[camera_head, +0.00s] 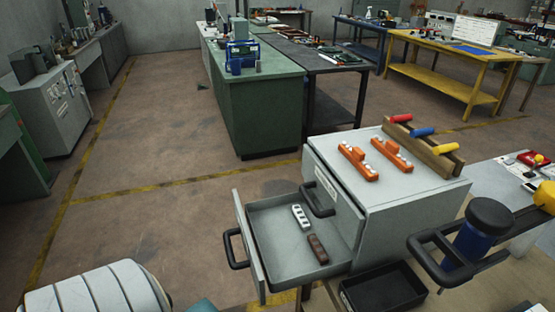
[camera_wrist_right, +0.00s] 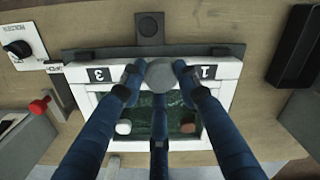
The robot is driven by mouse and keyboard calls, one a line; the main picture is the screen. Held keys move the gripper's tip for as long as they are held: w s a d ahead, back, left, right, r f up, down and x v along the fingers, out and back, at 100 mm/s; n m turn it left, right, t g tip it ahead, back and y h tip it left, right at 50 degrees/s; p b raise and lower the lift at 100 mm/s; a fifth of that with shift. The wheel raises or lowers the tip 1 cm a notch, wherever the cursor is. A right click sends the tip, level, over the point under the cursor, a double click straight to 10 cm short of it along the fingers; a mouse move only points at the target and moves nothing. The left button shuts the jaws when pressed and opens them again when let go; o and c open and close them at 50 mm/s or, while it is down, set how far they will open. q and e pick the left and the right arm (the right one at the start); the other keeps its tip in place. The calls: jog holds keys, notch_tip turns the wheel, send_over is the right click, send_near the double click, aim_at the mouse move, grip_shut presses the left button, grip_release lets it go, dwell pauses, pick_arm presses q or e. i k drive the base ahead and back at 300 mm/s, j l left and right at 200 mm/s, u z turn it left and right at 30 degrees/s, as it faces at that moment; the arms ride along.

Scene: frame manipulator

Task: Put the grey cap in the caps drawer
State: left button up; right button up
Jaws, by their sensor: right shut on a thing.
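In the right wrist view, my right gripper (camera_wrist_right: 160,78) has its blue fingers closed around a round grey cap (camera_wrist_right: 160,73). The cap is over a white frame (camera_wrist_right: 225,72) marked 3 and 1; I cannot tell if they touch. In the head view, a grey cabinet (camera_head: 400,215) has one drawer (camera_head: 275,265) pulled open toward the left. A white piece (camera_head: 301,217) and a brown piece (camera_head: 318,249) lie in it. Above it, another drawer front (camera_head: 328,187) with a black handle is shut; its label is too small to read. My left gripper is not in view.
Orange tools (camera_head: 358,163) and a wooden rack (camera_head: 425,150) with coloured handles are on the cabinet top. A black tray (camera_head: 383,290) is beside the cabinet. Around the frame in the wrist view are a red knob (camera_wrist_right: 40,106) and a black bin (camera_wrist_right: 296,45).

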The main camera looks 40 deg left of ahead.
aim_at(279, 243)
jog(key=k+j, duration=0.1)
jog(key=j, duration=0.7)
jog(key=k+j+u, duration=0.15)
jog(key=j, duration=0.6)
jog(key=i+j, duration=0.15)
jog(key=j, duration=0.15)
jog(key=i+j, duration=0.1)
jog(key=j, duration=0.2)
jog(key=i+j+u, duration=0.1)
jog(key=j, duration=0.2)
